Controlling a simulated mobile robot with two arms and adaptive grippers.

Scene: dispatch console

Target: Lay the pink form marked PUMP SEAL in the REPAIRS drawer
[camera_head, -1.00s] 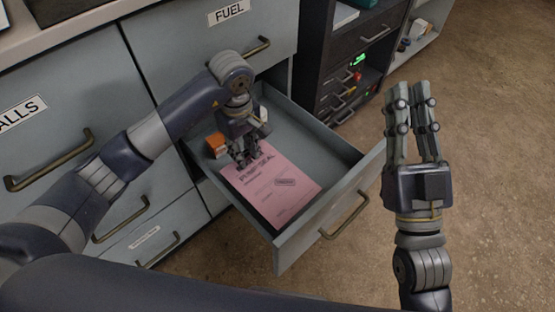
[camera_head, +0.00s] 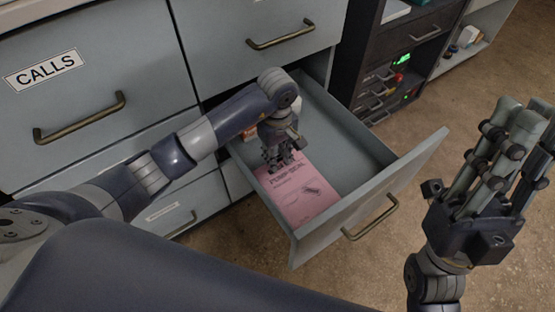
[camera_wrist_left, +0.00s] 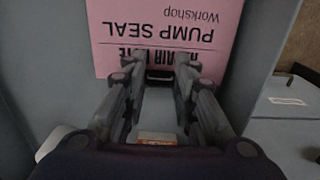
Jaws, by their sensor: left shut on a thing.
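The pink form (camera_head: 302,193), printed PUMP SEAL, lies flat inside the walls of an open grey drawer (camera_head: 372,215). Its print shows upside down in the left wrist view (camera_wrist_left: 165,33). My left gripper (camera_head: 281,163) reaches down into the drawer and is shut on the form's edge nearest the cabinet. I cannot tell whether the form rests fully on the drawer floor. No label shows on this drawer's front from here. My right gripper (camera_head: 520,140) is at the right, outside the drawer, empty with its fingers extended and apart.
A small orange-and-white box (camera_wrist_left: 157,138) lies at the drawer's cabinet end, beneath my left gripper. A dark rack (camera_head: 400,70) stands behind. The drawer's right part is bare, and open floor lies right of it.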

